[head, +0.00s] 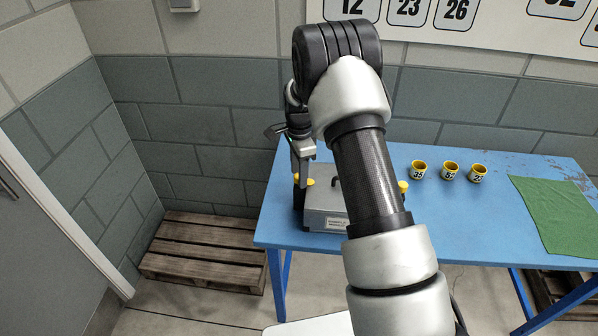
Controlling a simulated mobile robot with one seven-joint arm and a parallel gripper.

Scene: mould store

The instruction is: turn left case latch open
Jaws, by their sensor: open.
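My gripper (301,172) is open, pointing down at the left latch. I cannot tell whether its fingers touch the knob. My arm hides the right part of the case.
Several yellow-rimmed numbered cups, one of them here (449,171), stand to the right on the table. A green cloth (556,214) lies at the table's right. A wooden pallet (205,250) lies on the floor left of the table, by the block wall.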

